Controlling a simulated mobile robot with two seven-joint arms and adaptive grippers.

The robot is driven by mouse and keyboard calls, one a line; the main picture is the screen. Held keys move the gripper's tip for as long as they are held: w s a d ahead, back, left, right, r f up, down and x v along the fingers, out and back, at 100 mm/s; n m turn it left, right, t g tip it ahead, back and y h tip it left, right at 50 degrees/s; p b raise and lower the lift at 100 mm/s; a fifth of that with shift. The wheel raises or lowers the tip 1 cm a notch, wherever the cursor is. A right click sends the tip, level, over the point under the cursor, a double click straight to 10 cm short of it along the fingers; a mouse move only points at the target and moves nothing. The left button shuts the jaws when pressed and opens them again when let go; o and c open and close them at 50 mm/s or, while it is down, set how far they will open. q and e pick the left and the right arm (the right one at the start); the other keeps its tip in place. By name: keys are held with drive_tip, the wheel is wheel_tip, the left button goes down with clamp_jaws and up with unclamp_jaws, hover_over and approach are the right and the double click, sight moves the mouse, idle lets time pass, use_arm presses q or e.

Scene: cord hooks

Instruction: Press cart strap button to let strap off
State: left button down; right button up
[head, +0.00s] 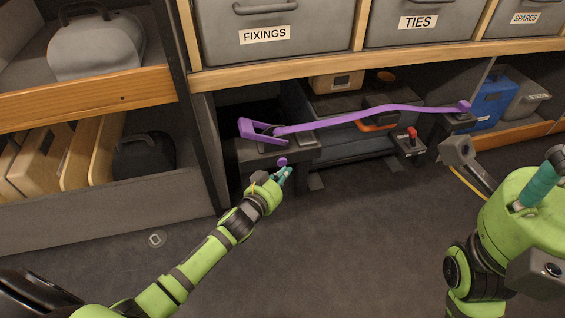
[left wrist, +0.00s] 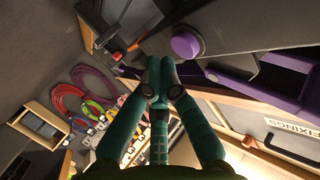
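The purple strap (head: 370,115) runs across the low grey cart (head: 350,146), from a purple buckle frame (head: 256,131) at the left to a purple end piece (head: 464,107) at the right. A round purple button (head: 282,162) sits on the cart's near left corner, below the buckle; it shows large in the left wrist view (left wrist: 187,42). My left gripper (head: 287,172) is just in front of the button. Its fingertips (left wrist: 160,64) are together with nothing seen between them; I cannot tell whether they touch the button. My right arm (head: 515,215) is at the right; its fingers are unclear.
A red-topped lever (head: 412,134) stands on the cart's right front corner. The cart is under a wooden shelf holding grey bins (head: 275,50). A blue case (head: 490,100) is at the right. A shelf post (head: 205,150) stands left of the cart. The floor (head: 330,240) in front is clear.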

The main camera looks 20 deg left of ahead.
use_arm(q)
drive_tip(key=shift+s+d+p, duration=0.4)
drive_tip(key=shift+s+d, duration=0.3)
drive_tip(key=shift+s, duration=0.35)
drive_tip(key=shift+s+d+p, duration=0.4)
drive_tip(key=shift+s+d, duration=0.25)
drive_tip(key=shift+s, duration=0.35)
